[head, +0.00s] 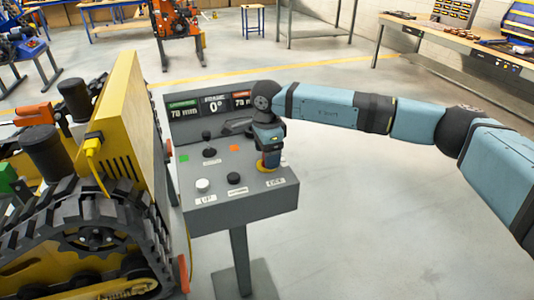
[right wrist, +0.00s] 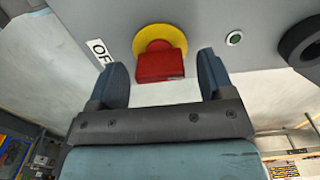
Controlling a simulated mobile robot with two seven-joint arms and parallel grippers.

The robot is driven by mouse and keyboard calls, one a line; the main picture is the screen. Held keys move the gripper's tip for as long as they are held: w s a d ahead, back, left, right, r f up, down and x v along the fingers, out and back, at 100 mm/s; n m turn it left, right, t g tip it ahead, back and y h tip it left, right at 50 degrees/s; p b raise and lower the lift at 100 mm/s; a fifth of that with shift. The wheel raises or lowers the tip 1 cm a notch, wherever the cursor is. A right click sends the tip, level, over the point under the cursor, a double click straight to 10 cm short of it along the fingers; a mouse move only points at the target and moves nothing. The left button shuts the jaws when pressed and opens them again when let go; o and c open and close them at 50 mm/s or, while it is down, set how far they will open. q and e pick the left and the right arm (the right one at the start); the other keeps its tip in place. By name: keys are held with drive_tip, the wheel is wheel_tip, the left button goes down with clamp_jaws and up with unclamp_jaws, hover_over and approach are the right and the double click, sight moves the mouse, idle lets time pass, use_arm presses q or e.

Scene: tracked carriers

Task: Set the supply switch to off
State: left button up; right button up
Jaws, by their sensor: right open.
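The supply switch is a red handle (right wrist: 160,66) on a round yellow base (right wrist: 152,35). In the head view only part of the yellow base (head: 266,170) shows, at the front right of the grey console (head: 240,205). My right gripper (head: 268,158) is over it and hides the handle there. In the right wrist view the gripper (right wrist: 162,80) is open, one finger on each side of the red handle, with gaps on both sides. A white label (right wrist: 99,50) reading "OF" is partly hidden by the left finger. I cannot tell the switch's setting. My left gripper is not in view.
The console also carries a white button (head: 202,185), a black knob (head: 234,178), a black joystick (head: 207,140) and a display (head: 213,106). A yellow tracked carrier (head: 110,125) stands close on the left. The floor right of the console is clear.

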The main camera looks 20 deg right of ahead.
wheel_tip(320, 180, up, 13)
drive_tip(key=shift+r+p, duration=0.15)
drive_tip(key=shift+p, duration=0.15)
drive_tip(key=shift+s, duration=0.1)
idle(0.4)
